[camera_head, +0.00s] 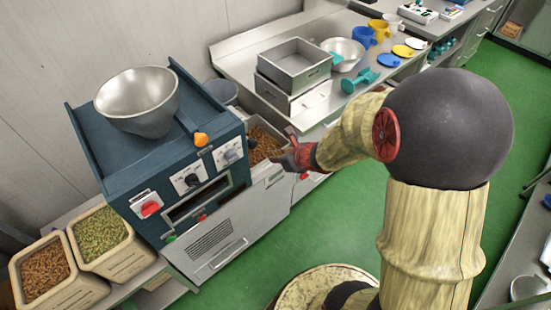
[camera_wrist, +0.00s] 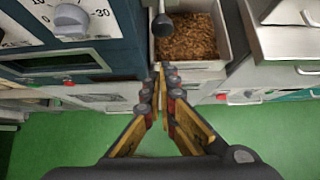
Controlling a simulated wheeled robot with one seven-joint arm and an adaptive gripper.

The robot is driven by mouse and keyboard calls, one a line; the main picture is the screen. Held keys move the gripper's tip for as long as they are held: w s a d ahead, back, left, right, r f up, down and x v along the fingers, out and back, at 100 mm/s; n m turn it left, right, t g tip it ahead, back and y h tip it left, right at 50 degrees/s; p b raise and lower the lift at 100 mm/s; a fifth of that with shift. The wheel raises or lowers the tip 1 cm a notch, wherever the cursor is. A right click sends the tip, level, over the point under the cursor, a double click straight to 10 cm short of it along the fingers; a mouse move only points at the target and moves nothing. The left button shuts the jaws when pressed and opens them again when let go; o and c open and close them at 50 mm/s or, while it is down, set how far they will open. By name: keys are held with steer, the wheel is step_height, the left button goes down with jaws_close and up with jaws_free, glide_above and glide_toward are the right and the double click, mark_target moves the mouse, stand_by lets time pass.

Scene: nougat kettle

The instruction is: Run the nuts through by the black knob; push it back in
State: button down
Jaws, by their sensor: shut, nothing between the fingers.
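The dark blue machine (camera_head: 120,165) carries a steel bowl (camera_head: 138,100) on top and dials and a red switch on its front. In the wrist view a black knob (camera_wrist: 162,25) on a short rod sits just ahead of my fingertips, over a bin of brown nuts (camera_wrist: 195,40). I cannot clearly make out this knob in the head view. The nut bin (camera_head: 262,146) stands right of the machine there. My gripper (camera_head: 280,158) is shut and empty at the near edge of the bin; in the wrist view its fingertips (camera_wrist: 161,75) meet below the knob, apart from it.
An orange knob (camera_head: 201,139) sticks out from the machine's upper front edge. Steel trays (camera_head: 295,70) and coloured jugs stand on the counter behind. The green floor (camera_head: 345,215) in front is free.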

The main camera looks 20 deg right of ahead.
mark_target(249, 142)
steer(key=w+a+f+b, duration=0.2)
steer(key=w+f, duration=0.2)
steer(key=w, duration=0.4)
steer(key=shift+a+f, duration=0.25)
steer(key=shift+a, duration=0.05)
steer(key=shift+w, duration=0.1)
steer(key=w, duration=0.1)
steer(key=w+a, duration=0.1)
steer(key=w, duration=0.3)
steer(key=shift+w+a, duration=0.2)
steer(key=shift+a, duration=0.2)
steer(key=shift+w+r, duration=0.1)
steer(key=shift+w, duration=0.1)
